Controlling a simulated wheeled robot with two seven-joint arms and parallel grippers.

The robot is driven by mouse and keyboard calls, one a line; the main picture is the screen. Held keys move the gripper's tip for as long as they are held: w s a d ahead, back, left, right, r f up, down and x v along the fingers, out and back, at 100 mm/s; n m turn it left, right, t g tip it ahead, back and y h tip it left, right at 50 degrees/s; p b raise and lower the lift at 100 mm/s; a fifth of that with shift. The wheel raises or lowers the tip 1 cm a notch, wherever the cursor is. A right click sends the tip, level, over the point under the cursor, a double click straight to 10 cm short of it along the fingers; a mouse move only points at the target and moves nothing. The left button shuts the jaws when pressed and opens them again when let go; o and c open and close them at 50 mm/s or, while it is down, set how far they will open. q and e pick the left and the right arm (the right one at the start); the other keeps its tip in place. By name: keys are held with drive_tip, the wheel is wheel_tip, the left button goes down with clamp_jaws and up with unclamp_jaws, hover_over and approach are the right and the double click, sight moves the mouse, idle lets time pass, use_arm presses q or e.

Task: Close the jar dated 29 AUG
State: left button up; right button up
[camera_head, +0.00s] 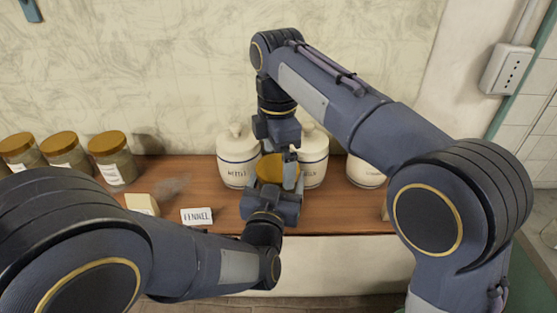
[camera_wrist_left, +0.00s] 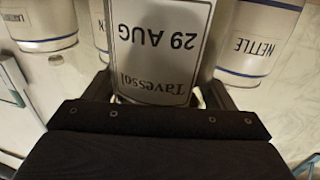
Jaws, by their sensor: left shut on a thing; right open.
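The jar dated 29 AUG shows in the left wrist view (camera_wrist_left: 160,40), its label upside down and also reading Tavessol. My left gripper (camera_head: 271,193) is shut around this jar near the front of the wooden shelf (camera_head: 340,215). In the head view a gold lid (camera_head: 268,170) shows at the jar's top, but its seating is hidden. My right gripper (camera_head: 283,160) comes from above, open, with a finger beside the lid. Its other finger is hidden, and I cannot tell whether it touches the lid.
White lidded canisters stand close behind: NETTLE (camera_head: 237,165), another (camera_head: 315,155) behind my right gripper, and one (camera_head: 366,172) further right. Several gold-lidded jars (camera_head: 110,160) stand at the left. A FENNEL card (camera_head: 197,216) and a pale block (camera_head: 142,204) lie near the front edge.

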drive_tip(key=shift+r, duration=1.55)
wheel_tip(320, 180, up, 3)
drive_tip(key=n, duration=0.5)
drive_tip(key=shift+w+r, duration=0.1)
drive_tip(key=shift+r, duration=0.1)
drive_tip(key=shift+f, duration=4)
